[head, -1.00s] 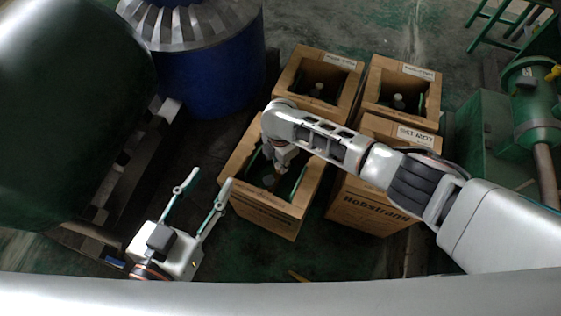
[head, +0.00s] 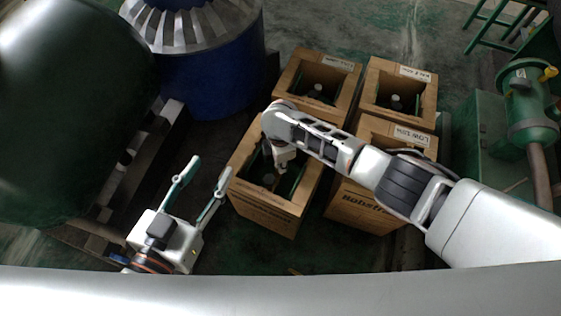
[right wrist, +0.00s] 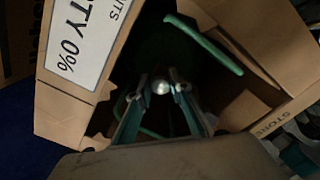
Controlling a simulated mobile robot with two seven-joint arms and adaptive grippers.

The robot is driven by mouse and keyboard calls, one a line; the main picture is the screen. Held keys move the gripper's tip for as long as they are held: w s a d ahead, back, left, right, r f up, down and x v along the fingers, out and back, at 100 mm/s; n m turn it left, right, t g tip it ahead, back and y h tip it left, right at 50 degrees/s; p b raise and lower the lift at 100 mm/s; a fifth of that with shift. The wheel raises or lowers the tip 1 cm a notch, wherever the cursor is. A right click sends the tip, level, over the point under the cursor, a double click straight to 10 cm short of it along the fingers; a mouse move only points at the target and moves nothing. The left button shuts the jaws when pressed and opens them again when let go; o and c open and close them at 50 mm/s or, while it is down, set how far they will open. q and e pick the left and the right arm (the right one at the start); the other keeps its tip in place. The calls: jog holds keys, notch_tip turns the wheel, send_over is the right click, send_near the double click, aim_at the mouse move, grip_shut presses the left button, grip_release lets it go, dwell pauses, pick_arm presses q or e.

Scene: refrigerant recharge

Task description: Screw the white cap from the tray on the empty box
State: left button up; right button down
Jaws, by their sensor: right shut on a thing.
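The empty box (head: 262,214) is an open cardboard box, near left of a group of boxes in the head view. Its label (right wrist: 88,35), partly cut off, reads "TY 0%" in the right wrist view. My right gripper (right wrist: 160,88) is down inside this box, shut on a pale round cap (right wrist: 160,86) held between its fingertips. Whether the cap touches the cylinder below is too dark to tell. In the head view my right arm hides part of the box. My left gripper (head: 211,167) is open and empty, left of the box. No tray shows.
Open boxes with cylinders stand behind, at the back left (head: 290,80) and back right (head: 427,110). A box labelled LOW 15% (head: 365,205) stands right of the empty box. A blue drum (head: 215,75), dark green tank (head: 70,110) and green machine (head: 530,105) surround them.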

jog(key=shift+s+f, duration=0.2)
